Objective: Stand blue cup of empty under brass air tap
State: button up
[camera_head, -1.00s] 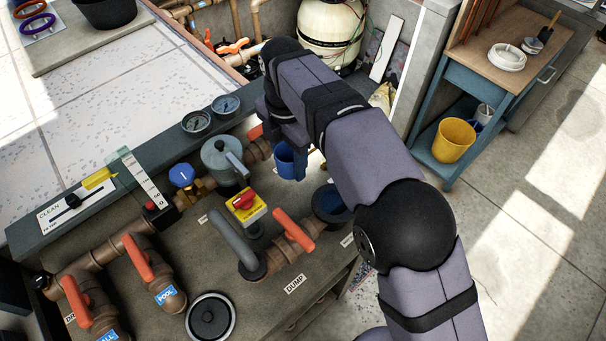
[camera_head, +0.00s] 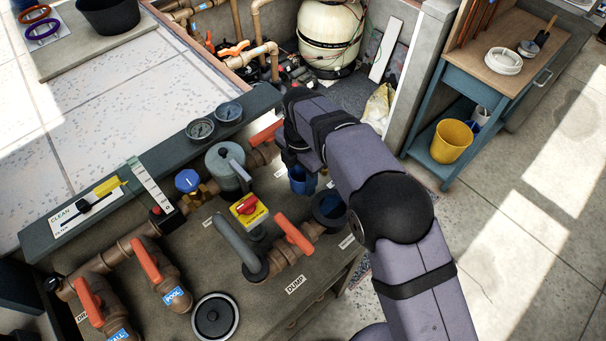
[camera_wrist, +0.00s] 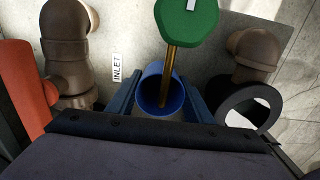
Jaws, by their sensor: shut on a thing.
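The blue cup (camera_head: 301,183) is upright between the fingers of my gripper (camera_wrist: 160,103), which is shut on it. In the head view the cup is partly hidden by the wrist, low over the right part of the grey bench top (camera_head: 215,265). In the wrist view I look into the open mouth of the cup (camera_wrist: 153,92). A thin brass stem with a green six-sided top (camera_wrist: 186,18) overlaps the cup's mouth there; this looks like the brass air tap. My arm hides it in the head view. I cannot tell whether the cup's base touches the bench.
An orange-handled valve (camera_head: 293,233) and a dark round ring (camera_head: 330,206) are close to the cup. A grey-lidded pot (camera_head: 228,163) and a blue-knobbed valve (camera_head: 187,182) stand to the left. The INLET label (camera_wrist: 117,68) is left of the cup.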

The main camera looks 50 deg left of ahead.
jog(key=shift+w, duration=0.3)
jog(key=shift+f+p, duration=0.35)
jog(key=shift+f, duration=0.2)
jog(key=shift+f, duration=0.15)
jog(key=o, duration=1)
notch_tip(320, 180, up, 12)
jog(key=b, duration=0.2)
jog(key=shift+b, duration=0.35)
